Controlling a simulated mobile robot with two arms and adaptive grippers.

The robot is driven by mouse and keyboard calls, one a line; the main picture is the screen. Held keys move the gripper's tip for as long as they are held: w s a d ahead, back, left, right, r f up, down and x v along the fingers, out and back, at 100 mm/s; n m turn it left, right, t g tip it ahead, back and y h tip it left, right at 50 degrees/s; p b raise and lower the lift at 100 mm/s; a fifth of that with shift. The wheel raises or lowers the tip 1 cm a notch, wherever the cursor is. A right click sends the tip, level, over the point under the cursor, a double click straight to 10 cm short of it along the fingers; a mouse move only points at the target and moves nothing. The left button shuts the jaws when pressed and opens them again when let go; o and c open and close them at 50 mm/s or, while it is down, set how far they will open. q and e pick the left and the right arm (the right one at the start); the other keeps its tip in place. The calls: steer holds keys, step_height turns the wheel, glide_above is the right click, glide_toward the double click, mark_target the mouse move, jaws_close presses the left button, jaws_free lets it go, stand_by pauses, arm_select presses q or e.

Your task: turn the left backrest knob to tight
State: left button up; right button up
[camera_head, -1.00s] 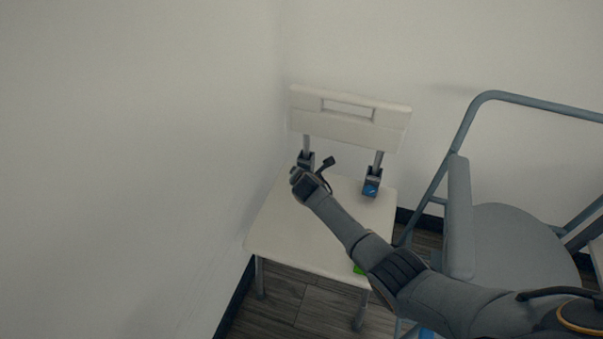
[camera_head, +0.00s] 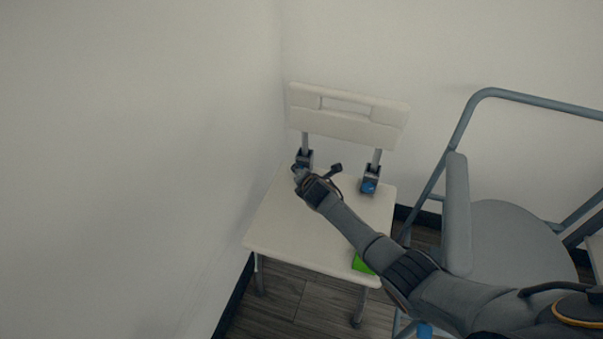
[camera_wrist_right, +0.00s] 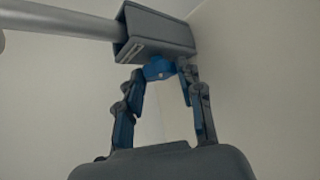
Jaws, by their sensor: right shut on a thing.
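The white shower chair has a backrest (camera_head: 345,116) on two posts in dark brackets. The left bracket (camera_head: 305,157) is at the left post, and it also shows in the right wrist view (camera_wrist_right: 158,32). The left backrest knob (camera_wrist_right: 160,70) is blue and sits under that bracket in the right wrist view. My right gripper (camera_wrist_right: 163,76) is shut on this knob, one finger on each side. In the head view my right gripper (camera_head: 299,175) is at the left bracket and hides the knob. The right backrest knob (camera_head: 368,187) is blue and uncovered. My left gripper is not in view.
A green item (camera_head: 362,264) shows at the front right of the white seat (camera_head: 283,225), partly behind my right arm. A grey commode-like chair (camera_head: 511,238) with tube frame stands at the right. A wall is close on the left.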

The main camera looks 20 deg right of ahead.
steer(key=o, duration=1.2)
steer(key=shift+d, duration=0.1)
steer(key=shift+v, duration=6)
